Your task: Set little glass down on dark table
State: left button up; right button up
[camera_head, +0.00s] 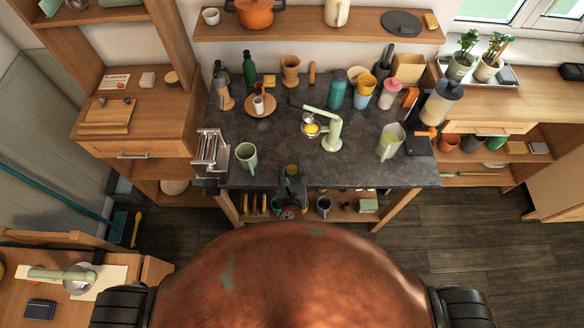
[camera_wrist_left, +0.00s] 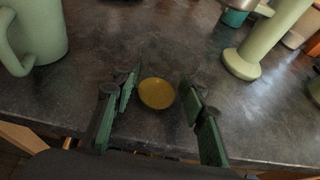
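The dark table (camera_head: 365,172) has a mottled grey-black top, which also fills much of the left wrist view (camera_wrist_left: 100,60). A little amber glass (camera_head: 291,170) appears to stand on it near the front edge, at the middle. In the left wrist view I look down on the glass (camera_wrist_left: 157,93) as a round yellowish shape. My left gripper (camera_head: 292,186) is at the table's front edge. Its green-padded fingers (camera_wrist_left: 158,105) are open, one on each side of the glass, with a visible gap on both sides. My right gripper is not in view.
A pale green mug (camera_head: 246,157) stands left of the glass. A pale green press with a yellow bowl (camera_head: 332,132) stands behind it to the right. A green pitcher (camera_head: 390,142) is farther right. Bottles and cups crowd the back. The tabletop right of the glass is clear.

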pick_arm(q)
jog(key=o, duration=0.6)
jog(key=shift+c, duration=0.2)
